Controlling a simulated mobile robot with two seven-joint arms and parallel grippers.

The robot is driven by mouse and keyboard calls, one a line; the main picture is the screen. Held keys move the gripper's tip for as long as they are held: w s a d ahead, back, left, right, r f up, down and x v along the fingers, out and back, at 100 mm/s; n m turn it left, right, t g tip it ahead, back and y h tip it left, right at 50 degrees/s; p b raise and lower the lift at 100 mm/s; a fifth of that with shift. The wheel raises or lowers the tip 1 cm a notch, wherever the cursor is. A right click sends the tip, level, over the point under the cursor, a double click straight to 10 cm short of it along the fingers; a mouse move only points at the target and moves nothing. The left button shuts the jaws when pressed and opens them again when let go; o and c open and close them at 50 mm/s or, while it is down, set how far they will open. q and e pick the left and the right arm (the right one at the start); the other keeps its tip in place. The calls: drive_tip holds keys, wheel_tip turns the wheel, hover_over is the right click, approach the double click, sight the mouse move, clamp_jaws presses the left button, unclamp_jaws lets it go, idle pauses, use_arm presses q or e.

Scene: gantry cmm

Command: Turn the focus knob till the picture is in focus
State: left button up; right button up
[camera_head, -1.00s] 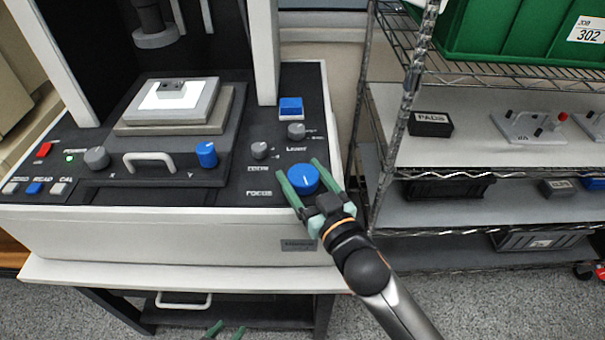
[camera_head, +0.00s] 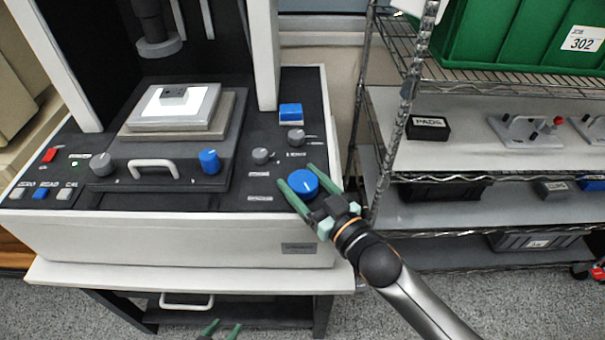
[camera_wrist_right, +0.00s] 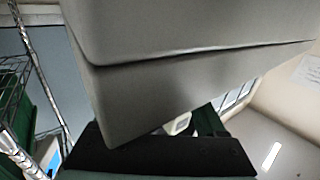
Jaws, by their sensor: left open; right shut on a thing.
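The blue focus knob (camera_head: 303,182) is at the right front of the machine's dark control panel, beside a small white label (camera_head: 260,198) that is blurred now. My right gripper (camera_head: 297,179) reaches it from the lower right. Its two green fingers lie on either side of the knob and are shut on it. A short pale mark shows on the knob's top. My left gripper (camera_head: 222,329) is at the bottom edge, below the machine, open and empty. No display with a picture is in view. The right wrist view shows large grey surfaces close up, and the knob is not recognisable there.
Close to the knob are two grey knobs (camera_head: 262,156) and a blue switch (camera_head: 291,112). A second blue knob (camera_head: 210,161) is by the stage (camera_head: 230,107). A wire shelf (camera_head: 405,110) with bins stands close on the right.

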drive_tip(key=shift+w+d+r+n+g+y+p, duration=0.15)
drive_tip(key=shift+n+g+y+p, duration=0.15)
drive_tip(key=shift+n+g+y, duration=0.15)
drive_tip(key=shift+a+r+n+g+y+p, duration=0.1)
drive_tip(key=shift+n+g+y+p, duration=0.25)
drive_tip(key=shift+n+y, duration=0.1)
drive_tip(key=shift+f+n+g+y, duration=0.1)
drive_tip(key=shift+n+g+y, duration=0.6)
drive_tip(key=shift+g+y, duration=0.1)
use_arm(q)
drive_tip(key=shift+s+d+r, duration=0.1)
drive_tip(key=shift+r, duration=1)
use_arm(e)
drive_tip(key=shift+n+g+y, duration=1.2)
drive_tip(key=shift+n+g, duration=0.1)
drive_tip(key=shift+g, duration=0.6)
drive_tip(key=o, duration=1.3)
drive_tip(key=shift+f, duration=0.1)
use_arm(q)
drive_tip(key=shift+f+b, duration=0.5)
drive_tip(key=shift+f, duration=0.1)
use_arm(e)
drive_tip(key=v, duration=1.2)
drive_tip(key=shift+d, duration=0.2)
